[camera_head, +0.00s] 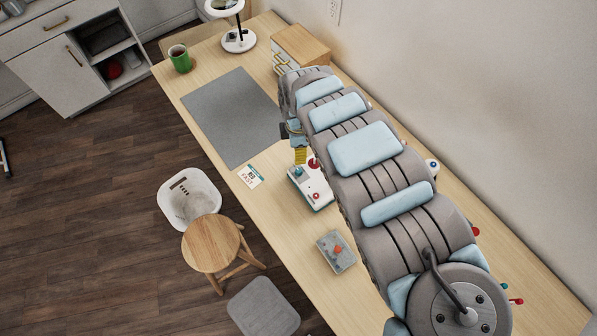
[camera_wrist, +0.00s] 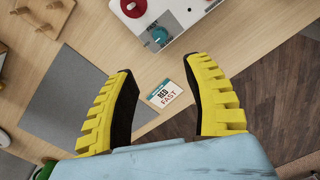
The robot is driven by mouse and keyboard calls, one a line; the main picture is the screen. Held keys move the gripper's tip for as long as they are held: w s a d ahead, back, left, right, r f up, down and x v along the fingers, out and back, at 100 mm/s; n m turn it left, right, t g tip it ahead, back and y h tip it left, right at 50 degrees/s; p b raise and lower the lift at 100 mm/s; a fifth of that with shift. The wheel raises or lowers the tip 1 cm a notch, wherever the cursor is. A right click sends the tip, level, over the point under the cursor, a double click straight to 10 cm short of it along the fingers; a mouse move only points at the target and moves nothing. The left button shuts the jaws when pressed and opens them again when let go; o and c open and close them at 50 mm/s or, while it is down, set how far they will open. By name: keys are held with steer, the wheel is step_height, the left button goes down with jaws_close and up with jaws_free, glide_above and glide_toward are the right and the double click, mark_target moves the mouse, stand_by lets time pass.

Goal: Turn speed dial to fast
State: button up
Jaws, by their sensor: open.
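A white control box (camera_head: 323,189) stands on the table, with a teal dial (camera_head: 298,171), a larger red knob (camera_head: 314,162) and a small red knob. In the wrist view its teal dial (camera_wrist: 157,36) and red knob (camera_wrist: 133,7) show at the top, beyond the fingertips. A card (camera_wrist: 165,94) reading "RED" and "FAST" lies on the table, seen between my fingers. My gripper (camera_wrist: 160,70) is open and empty. In the head view my gripper (camera_head: 300,154) is beside the box's far end, partly hidden by my arm.
A grey box with an orange-red knob (camera_head: 336,250) stands nearer on the table. A grey mat (camera_head: 232,116), green mug (camera_head: 180,58), lamp (camera_head: 239,40) and small drawer unit (camera_head: 300,45) lie farther off. A stool (camera_head: 211,243) stands beside the table. My arm hides much of the right side.

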mark_target(298, 170)
step_height(298, 170, down, 11)
steer(key=b, duration=0.3)
steer(key=shift+s+b, duration=0.1)
steer(key=shift+b, duration=0.25)
steer(key=shift+f, duration=1.15)
jaws_close()
